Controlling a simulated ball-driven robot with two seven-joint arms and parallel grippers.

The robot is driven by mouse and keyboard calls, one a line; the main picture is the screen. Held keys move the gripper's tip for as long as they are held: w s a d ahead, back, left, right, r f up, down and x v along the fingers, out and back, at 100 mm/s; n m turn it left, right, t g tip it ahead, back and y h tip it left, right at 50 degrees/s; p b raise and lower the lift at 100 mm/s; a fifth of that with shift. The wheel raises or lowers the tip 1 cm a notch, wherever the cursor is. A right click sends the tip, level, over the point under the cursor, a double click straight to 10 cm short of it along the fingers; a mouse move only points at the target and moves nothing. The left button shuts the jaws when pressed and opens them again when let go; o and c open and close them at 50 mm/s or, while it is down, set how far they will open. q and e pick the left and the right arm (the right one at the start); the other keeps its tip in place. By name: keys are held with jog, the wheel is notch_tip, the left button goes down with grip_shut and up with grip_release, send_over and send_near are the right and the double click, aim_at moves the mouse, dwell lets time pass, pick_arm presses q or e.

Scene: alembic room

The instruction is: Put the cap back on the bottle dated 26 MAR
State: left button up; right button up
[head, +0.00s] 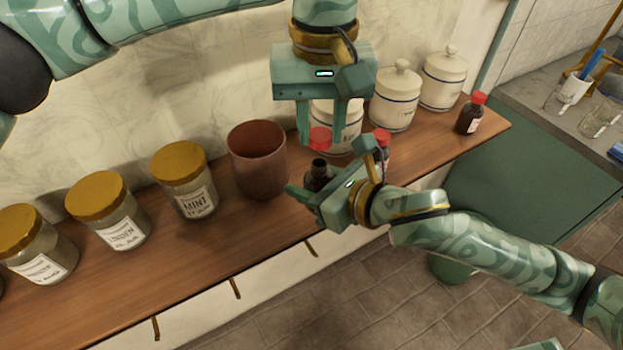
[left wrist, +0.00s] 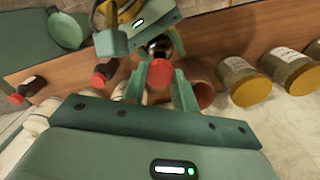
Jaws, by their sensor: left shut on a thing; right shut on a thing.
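A small dark brown bottle (head: 319,177) stands uncapped and upright at the shelf's front, its open neck showing. My right gripper (head: 308,200) is shut on its body and hides most of it, so I cannot read its date. My left gripper (head: 322,138) points down from above and is shut on a red cap (head: 320,139). The cap is just above the neck, with a small gap in the head view. In the left wrist view the red cap (left wrist: 160,73) is between my left fingers, with the dark bottle (left wrist: 159,47) beyond it.
A red-capped bottle (head: 383,138) stands close to the right, partly hidden; another (head: 470,114) stands at the shelf's right end. White canisters (head: 395,97) line the back. A reddish-brown pot (head: 258,160) and several gold-lidded jars (head: 185,180) stand on the left of the wooden shelf (head: 225,240).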

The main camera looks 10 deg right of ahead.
pick_arm(q)
jog(key=shift+f, duration=1.05)
jog(key=shift+f, duration=0.85)
jog(key=shift+f, duration=0.5)
jog(key=o, duration=0.9)
jog(key=shift+r, duration=2.25)
